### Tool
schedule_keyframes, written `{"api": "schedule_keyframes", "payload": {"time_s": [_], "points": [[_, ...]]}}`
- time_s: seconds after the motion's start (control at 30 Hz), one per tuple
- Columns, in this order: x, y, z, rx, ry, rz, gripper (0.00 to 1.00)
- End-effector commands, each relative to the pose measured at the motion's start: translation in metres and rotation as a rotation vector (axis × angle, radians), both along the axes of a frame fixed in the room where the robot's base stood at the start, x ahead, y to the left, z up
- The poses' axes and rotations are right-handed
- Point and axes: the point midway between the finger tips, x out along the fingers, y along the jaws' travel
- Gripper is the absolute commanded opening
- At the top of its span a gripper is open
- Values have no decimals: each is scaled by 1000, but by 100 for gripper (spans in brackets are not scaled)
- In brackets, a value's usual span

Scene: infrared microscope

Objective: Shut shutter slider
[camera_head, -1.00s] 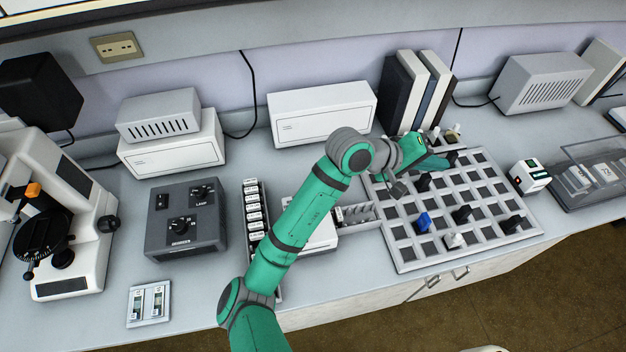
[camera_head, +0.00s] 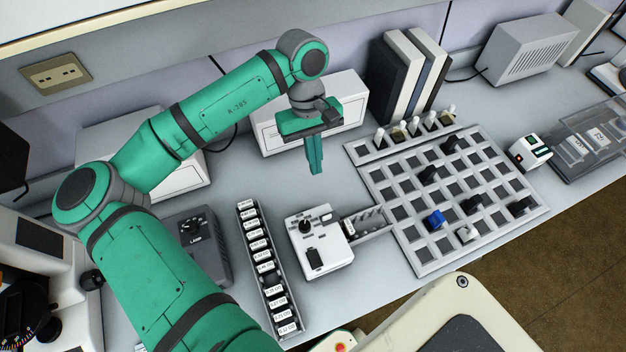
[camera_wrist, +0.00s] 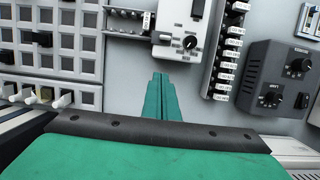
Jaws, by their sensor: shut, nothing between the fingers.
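I cannot tell for certain which part is the shutter slider. A small white control box (camera_head: 320,243) stands mid-bench, with a round black dial, a small slot-like part and a black rectangular part on its top. In the wrist view the white box (camera_wrist: 178,52) lies beyond my fingertips, with its dial (camera_wrist: 190,42) and black part (camera_wrist: 197,9) in sight. My gripper (camera_head: 315,172) is shut and empty, pointing down above the bench behind the box and apart from it. It also shows in the wrist view (camera_wrist: 160,76).
A labelled narrow rack (camera_head: 268,270) stands left of the white box, and a grey lamp box (camera_head: 205,225) is partly behind my arm. A slotted grid tray (camera_head: 405,255) with several knobs is on the right. A white case (camera_head: 350,95) and upright binders (camera_head: 412,80) stand behind.

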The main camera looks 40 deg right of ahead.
Motion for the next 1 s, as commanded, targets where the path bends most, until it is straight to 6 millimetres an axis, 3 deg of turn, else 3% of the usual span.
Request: {"api": "schedule_keyframes", "payload": {"time_s": [0.17,0.6,0.8,1.0], "points": [[-3,5,-18,4,1,7,0],[-23,8,-96,2,1,4,0],[-49,13,-95,1,-2,1,0],[-61,16,-95,0,0,2,0]]}}
